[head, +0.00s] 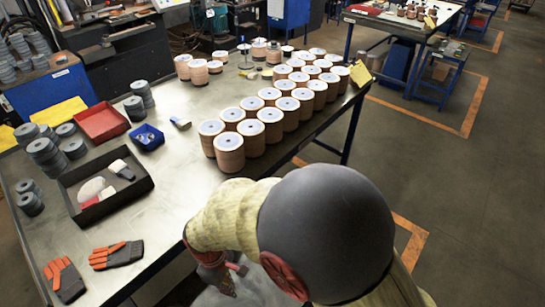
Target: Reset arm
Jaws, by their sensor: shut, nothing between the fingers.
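My arm (325,230) fills the lower middle of the head view, with a big dark grey rounded joint cover and pale sleeved links. My gripper (222,278) shows small and partly hidden below the arm, beside the near edge of the table. It is shut and holds nothing. Stacks of flap discs (228,152) with grey tops and brown sides stand in rows on the metal table, from its right edge to the back.
The metal table (165,190) bears a black tray (140,183), a red tray (100,125), a blue bin (146,137), grey disc stacks (48,155) and work gloves (116,255). Its middle front is bare. Open floor (440,170) lies to the right.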

